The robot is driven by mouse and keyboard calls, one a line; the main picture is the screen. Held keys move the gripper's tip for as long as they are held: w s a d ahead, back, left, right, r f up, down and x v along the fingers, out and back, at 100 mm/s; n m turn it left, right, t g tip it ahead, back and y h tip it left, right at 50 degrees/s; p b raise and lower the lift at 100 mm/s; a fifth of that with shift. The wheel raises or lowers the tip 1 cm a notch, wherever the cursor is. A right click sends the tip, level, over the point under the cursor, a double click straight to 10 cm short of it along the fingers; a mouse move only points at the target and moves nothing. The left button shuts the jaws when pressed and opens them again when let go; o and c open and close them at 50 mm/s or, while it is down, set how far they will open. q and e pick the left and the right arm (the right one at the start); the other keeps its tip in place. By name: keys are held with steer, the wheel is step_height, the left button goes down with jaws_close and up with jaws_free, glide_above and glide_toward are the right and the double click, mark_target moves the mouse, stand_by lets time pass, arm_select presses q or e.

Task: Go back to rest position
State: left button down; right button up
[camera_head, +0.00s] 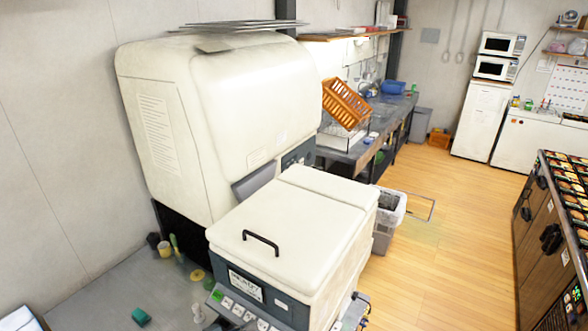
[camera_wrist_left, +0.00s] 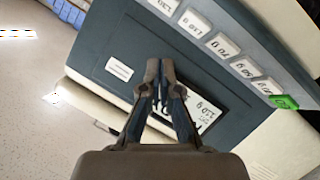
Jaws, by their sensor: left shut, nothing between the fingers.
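My left gripper (camera_wrist_left: 160,70) shows in the left wrist view, with its two dark fingers together and nothing between them. It is in front of the dark front panel of a cream machine. That panel carries a row of white weight buttons (camera_wrist_left: 193,23), a green button (camera_wrist_left: 284,102) and a larger white label (camera_wrist_left: 207,113). I cannot tell whether the fingertips touch the panel. In the head view the same machine (camera_head: 290,230) stands at the bottom centre, with a black handle on its lid. I cannot make out either gripper clearly in the head view.
A taller cream housing (camera_head: 220,110) stands behind the machine. The grey worktop (camera_head: 100,300) holds a green sponge (camera_head: 141,316) and small items. A grey bin (camera_head: 388,215) stands right of the machine. Wooden floor (camera_head: 450,240) is free up to the counter of filled trays at right.

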arm_select(q)
steer(key=s+a+f+g+y, duration=0.3)
steer(key=s+f+g+y, duration=0.15)
steer(key=s+f, duration=0.7)
steer(key=s+a+f+g+y, duration=0.3)
steer(key=s+a+f+y, duration=0.15)
steer(key=s+f, duration=0.75)
steer(key=s+f+b, duration=0.3)
steer(key=f+b, duration=0.2)
steer(key=f, duration=2.5)
steer(key=s+a+f+g+y+b, duration=0.1)
steer(key=s+a+f+g+b, duration=0.1)
steer(key=s+f, duration=1.5)
step_height(320, 180, down, 2)
steer(key=shift+s+a+f+m+b, duration=0.1)
steer(key=shift+s+a+m+b, duration=0.15)
steer(key=shift+b, duration=0.5)
